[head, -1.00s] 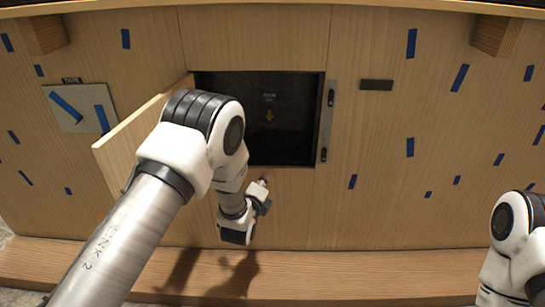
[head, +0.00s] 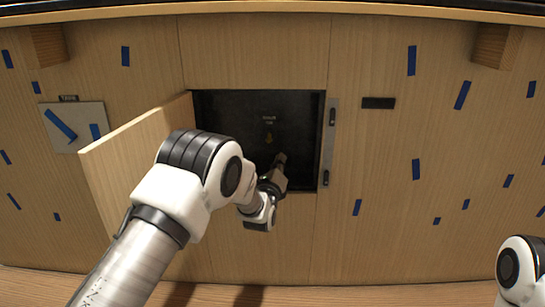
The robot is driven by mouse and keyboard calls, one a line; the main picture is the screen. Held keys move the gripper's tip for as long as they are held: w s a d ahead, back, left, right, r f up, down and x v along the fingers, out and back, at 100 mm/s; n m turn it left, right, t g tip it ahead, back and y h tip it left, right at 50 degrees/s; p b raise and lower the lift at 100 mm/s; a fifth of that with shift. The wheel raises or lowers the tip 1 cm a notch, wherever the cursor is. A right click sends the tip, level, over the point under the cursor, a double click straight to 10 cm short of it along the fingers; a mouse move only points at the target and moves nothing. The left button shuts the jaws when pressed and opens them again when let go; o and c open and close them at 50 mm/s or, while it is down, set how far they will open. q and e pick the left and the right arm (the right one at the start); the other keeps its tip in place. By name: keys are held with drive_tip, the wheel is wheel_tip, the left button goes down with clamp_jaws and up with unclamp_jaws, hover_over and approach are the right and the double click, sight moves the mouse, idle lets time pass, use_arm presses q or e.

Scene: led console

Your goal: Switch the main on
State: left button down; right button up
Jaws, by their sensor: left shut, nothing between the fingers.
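A dark recess (head: 225,125) opens in the wooden panel, its wooden door (head: 125,160) swung out to the left. My left gripper (head: 281,159) is shut and empty.
A grey metal strip (head: 329,145) with black latches edges the opening's right side. A dark plate (head: 378,103) is right of it. A grey plate with blue tape (head: 68,128) is at left. Wooden blocks (head: 492,45) jut out near the top corners. A ledge (head: 350,290) runs below.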

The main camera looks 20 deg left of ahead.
sight(269, 138)
use_arm(q)
drive_tip(key=w, duration=0.1)
drive_tip(key=b, duration=0.1)
drive_tip(key=w, duration=0.1)
drive_tip(key=shift+w+a+r+b, duration=0.25)
drive_tip(key=shift+w+a+b, duration=0.05)
drive_tip(key=shift+w+a, duration=0.05)
drive_tip(key=shift+s+a+r+b, duration=0.25)
drive_tip(key=shift+s+a+r, duration=0.15)
drive_tip(key=shift+r, duration=0.1)
drive_tip(key=shift+s+a+r+b, duration=0.25)
drive_tip(key=shift+s+a+r, duration=0.1)
drive_tip(key=shift+r, duration=0.15)
drive_tip(key=shift+s+a+r, duration=0.1)
drive_tip(key=shift+a+r, duration=0.05)
drive_tip(key=shift+r, duration=0.1)
drive_tip(key=shift+r, duration=0.1)
